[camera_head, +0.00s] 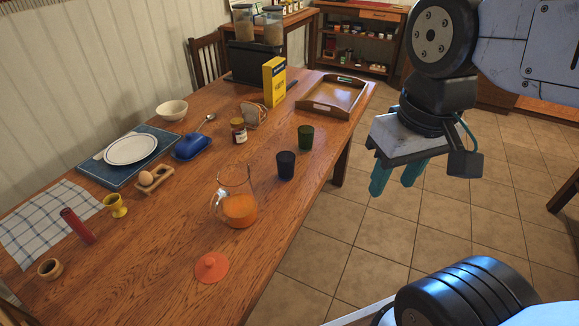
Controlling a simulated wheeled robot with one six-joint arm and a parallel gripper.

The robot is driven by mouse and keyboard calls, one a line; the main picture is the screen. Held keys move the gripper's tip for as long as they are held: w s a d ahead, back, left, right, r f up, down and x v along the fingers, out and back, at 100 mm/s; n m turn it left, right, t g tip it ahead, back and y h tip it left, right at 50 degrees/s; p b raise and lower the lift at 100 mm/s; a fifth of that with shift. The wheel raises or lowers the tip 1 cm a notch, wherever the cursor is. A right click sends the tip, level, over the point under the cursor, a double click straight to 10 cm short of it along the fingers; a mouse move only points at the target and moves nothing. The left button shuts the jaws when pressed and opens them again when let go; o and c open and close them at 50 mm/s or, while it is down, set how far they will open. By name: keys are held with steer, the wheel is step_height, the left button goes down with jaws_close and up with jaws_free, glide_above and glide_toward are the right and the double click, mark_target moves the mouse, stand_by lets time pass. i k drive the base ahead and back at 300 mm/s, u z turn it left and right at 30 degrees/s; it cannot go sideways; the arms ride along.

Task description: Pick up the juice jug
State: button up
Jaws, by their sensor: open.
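The juice jug (238,207) is clear glass with orange juice in its lower part. It stands upright on the wooden table (150,262), near the table's right edge, with its handle to the left. An orange round lid-like disc with a knob (211,267) lies on the table in front of it. My gripper (396,178) hangs over the tiled floor to the right of the table, teal fingers pointing down. It is open, empty, and well apart from the jug.
A wooden tray (362,97) and a yellow box (274,82) are farther back. An egg holder (155,180) lies left of the jug. Bare table surrounds the jug.

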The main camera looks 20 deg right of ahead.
mark_target(236, 193)
steer(key=z, duration=2.6)
steer(key=k, duration=2.45)
steer(key=u, duration=1)
steer(key=i, duration=0.5)
steer(key=u, duration=0.15)
